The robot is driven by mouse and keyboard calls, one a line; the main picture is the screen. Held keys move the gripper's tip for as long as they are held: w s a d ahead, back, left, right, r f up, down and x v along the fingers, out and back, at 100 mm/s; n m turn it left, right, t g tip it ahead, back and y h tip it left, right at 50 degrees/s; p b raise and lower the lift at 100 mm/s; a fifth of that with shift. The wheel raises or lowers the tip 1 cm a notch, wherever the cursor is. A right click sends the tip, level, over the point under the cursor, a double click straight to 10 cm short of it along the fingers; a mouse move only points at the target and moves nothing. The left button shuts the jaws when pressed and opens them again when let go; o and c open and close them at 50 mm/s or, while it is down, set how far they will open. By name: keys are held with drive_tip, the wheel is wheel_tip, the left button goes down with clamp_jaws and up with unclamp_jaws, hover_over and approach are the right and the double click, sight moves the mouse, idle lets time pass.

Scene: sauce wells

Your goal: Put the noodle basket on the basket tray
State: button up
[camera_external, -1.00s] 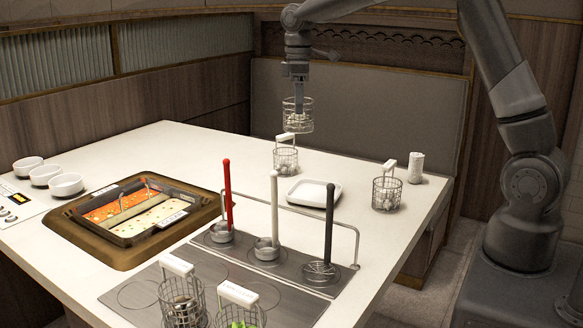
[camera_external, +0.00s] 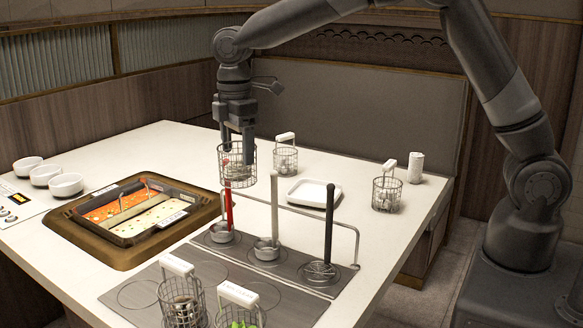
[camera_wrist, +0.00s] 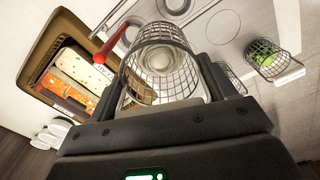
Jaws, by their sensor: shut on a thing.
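My gripper (camera_external: 237,150) is shut on a wire basket (camera_external: 237,167), which I take as the noodle basket. A grey flat tray with ring marks (camera_external: 137,295), seemingly the basket tray, is at the front of the table. It bears a basket with dark contents (camera_external: 182,310) and a basket with green contents (camera_external: 240,300). Its front is cut off.
A ladle tray (camera_external: 295,277) holds red, white and black upright handles, with a metal rail behind. A divided pot (camera_external: 75,243) is at left. A white dish (camera_external: 313,192), two more baskets (camera_external: 286,158) (camera_external: 387,193) and a white cup (camera_external: 416,167) stand further back.

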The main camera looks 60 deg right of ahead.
sight(237, 174)
wheel_tip(237, 174, down, 6)
drive_tip(key=shift+a+f, duration=0.15)
drive_tip(key=shift+f, duration=0.1)
drive_tip(key=shift+w+a+f, duration=0.15)
drive_tip(key=shift+a+f, duration=1.7)
drive_tip(key=shift+a, duration=0.05)
drive_tip(key=shift+w+a+f, duration=0.15)
drive_tip(key=shift+a+f, duration=1.65)
drive_tip(key=shift+a, duration=0.05)
drive_tip(key=shift+w+a+f, duration=0.15)
drive_tip(key=shift+a+f, duration=1.7)
drive_tip(key=shift+a, duration=0.05)
drive_tip(key=o, duration=1.2)
drive_tip(key=shift+f, duration=0.15)
drive_tip(key=shift+c, duration=0.2)
